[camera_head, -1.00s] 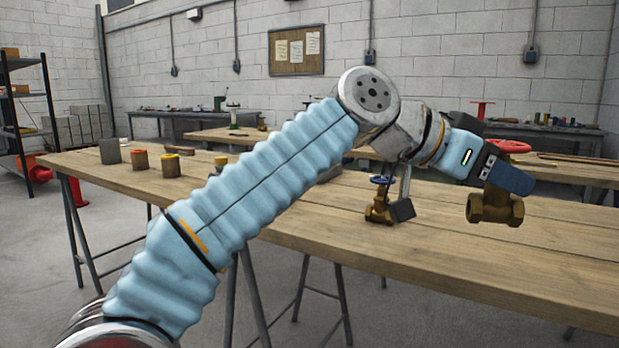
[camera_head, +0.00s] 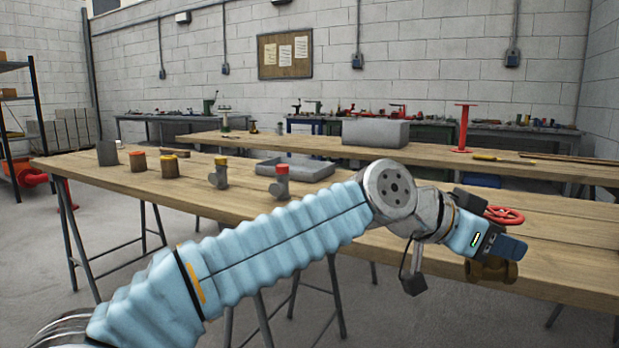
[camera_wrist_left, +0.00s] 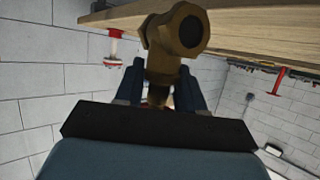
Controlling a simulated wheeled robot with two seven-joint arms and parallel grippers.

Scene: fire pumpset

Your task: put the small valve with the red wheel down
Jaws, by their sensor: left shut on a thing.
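The small valve has a brass body (camera_head: 491,270) and a red wheel (camera_head: 504,215). It is in my left gripper (camera_head: 497,246) at the right of the head view, near the front edge of the wooden table (camera_head: 575,265). The gripper is shut on it and covers its middle. In the left wrist view the valve's brass body (camera_wrist_left: 178,38) stands out beyond the fingers (camera_wrist_left: 160,88), with the table's edge behind it. I cannot tell whether the valve touches the table. My right gripper is not in view.
On the same table are a grey tray (camera_head: 296,168), a red-capped fitting (camera_head: 281,182), a yellow-capped fitting (camera_head: 219,174) and several small pots to the left. A second table behind holds a grey box (camera_head: 375,133) and a red stand (camera_head: 464,128). The right tabletop looks clear.

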